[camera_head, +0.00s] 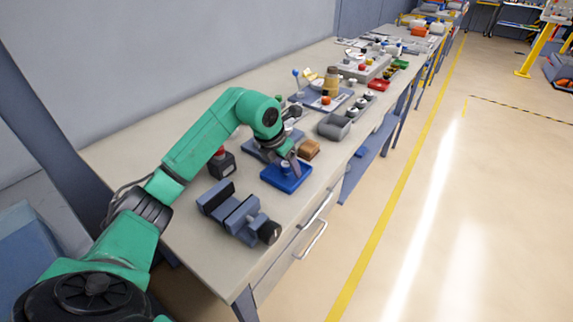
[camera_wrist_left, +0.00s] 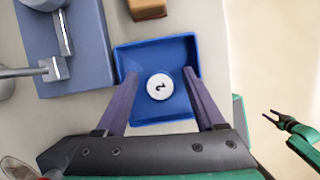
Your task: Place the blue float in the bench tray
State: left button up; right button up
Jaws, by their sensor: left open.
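The blue bench tray (camera_head: 301,183) lies on the bench, and it also shows in the left wrist view (camera_wrist_left: 181,52). The float shows as a small blue cylinder (camera_head: 286,169) in the head view. In the wrist view its round white top (camera_wrist_left: 160,87) bears a dark mark, and it appears to stand upright inside the tray. My left gripper (camera_head: 291,164) is over the tray. Its two fingers (camera_wrist_left: 160,76) are open on either side of the float, with gaps showing. My right gripper (camera_wrist_left: 272,116) shows small at the right of the wrist view, fingers apart and empty, away from the bench.
A brown block (camera_head: 309,149) sits just behind the tray. A grey-blue plate fixture (camera_wrist_left: 65,45) is beside it. A dark blue vise-like block (camera_head: 235,212) and a black box with a red button (camera_head: 221,163) stand nearby. The bench's front edge is close to the tray.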

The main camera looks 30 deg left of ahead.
pick_arm(q)
jog(key=shift+r, duration=0.1)
jog(key=v, duration=1.2)
jog(key=shift+b, duration=0.3)
